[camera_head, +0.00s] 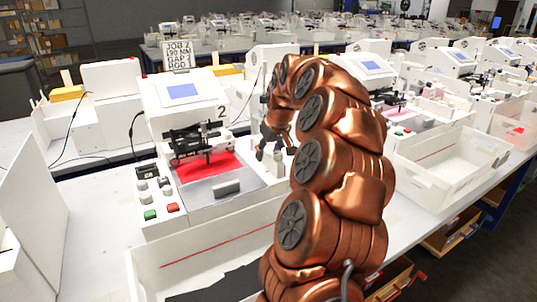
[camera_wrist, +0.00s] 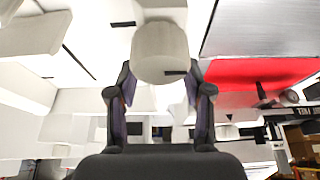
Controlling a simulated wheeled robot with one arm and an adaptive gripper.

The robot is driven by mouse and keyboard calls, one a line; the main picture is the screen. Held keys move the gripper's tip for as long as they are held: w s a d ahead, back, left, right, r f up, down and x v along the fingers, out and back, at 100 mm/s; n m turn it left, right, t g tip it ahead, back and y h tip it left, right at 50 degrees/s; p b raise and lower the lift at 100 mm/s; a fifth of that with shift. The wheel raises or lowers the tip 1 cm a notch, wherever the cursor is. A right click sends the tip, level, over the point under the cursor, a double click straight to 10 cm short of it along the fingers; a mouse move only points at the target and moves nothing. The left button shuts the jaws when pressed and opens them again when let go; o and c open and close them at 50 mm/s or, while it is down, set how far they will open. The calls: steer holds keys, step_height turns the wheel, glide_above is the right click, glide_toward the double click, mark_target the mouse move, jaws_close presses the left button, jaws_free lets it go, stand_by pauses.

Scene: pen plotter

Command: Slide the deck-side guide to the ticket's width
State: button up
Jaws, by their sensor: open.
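The plotter marked 2 (camera_head: 185,100) has a red strip (camera_head: 208,166) on its deck and a grey plate (camera_head: 200,192) in front of it. The ticket (camera_head: 179,54) stands behind the plotter; its small print seems to read 190 mm. My gripper (camera_head: 268,155) is open at the right side of the deck, partly hidden by my copper arm. In the wrist view a pale rounded knob (camera_wrist: 160,52) shows beyond and between the open fingers (camera_wrist: 162,90); I cannot tell whether it belongs to the deck-side guide. The red strip and grey plate are to its right.
Green and red buttons (camera_head: 150,214) sit left of the deck. A white bin (camera_head: 160,285) stands in front, and another bin (camera_head: 450,165) stands at right. More plotters line the benches.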

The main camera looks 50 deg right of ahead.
steer(key=v, duration=1.1)
